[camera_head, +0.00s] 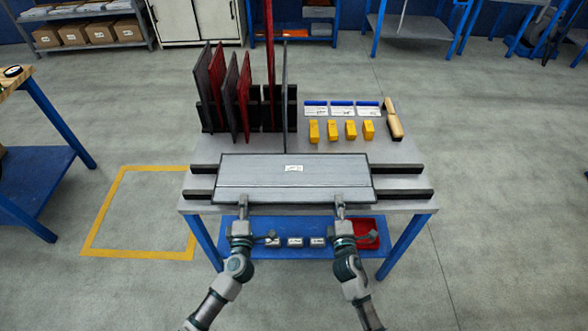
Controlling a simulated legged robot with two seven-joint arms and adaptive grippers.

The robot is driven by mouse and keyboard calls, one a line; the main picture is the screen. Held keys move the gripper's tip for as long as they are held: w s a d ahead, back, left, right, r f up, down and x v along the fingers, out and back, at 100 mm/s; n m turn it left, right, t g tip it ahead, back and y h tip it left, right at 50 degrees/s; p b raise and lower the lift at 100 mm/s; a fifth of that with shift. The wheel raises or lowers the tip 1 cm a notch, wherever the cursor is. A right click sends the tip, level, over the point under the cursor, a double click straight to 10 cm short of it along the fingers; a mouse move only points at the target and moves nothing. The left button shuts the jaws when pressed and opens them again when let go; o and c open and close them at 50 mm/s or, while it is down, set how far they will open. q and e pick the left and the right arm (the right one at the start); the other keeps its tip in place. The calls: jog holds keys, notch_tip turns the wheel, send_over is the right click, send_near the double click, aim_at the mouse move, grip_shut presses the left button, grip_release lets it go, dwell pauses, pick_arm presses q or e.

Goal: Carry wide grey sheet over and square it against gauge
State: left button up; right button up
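The wide grey sheet (265,172), with a small white label, lies flat or nearly flat over the front of the workbench, across two dark rails (407,194). The rails stick out past its left and right ends. My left gripper (243,203) is shut on the sheet's front edge, left of its middle. My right gripper (339,202) is shut on the same edge, right of its middle. The lower fingers are hidden under the sheet. I cannot tell for certain which part is the gauge. Whether the sheet touches the rails is unclear.
A black rack (279,112) holds upright dark and red panels at the back left of the bench. Several yellow blocks (350,130), blue-topped labelled items (341,107) and a wooden-handled tool (393,120) lie behind the sheet. A red tray (367,233) sits on the lower shelf.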

pick_arm(q)
jog(key=shift+w, duration=0.6)
pick_arm(e)
jog(key=shift+w, duration=0.6)
pick_arm(q)
grip_shut()
pick_arm(e)
grip_shut()
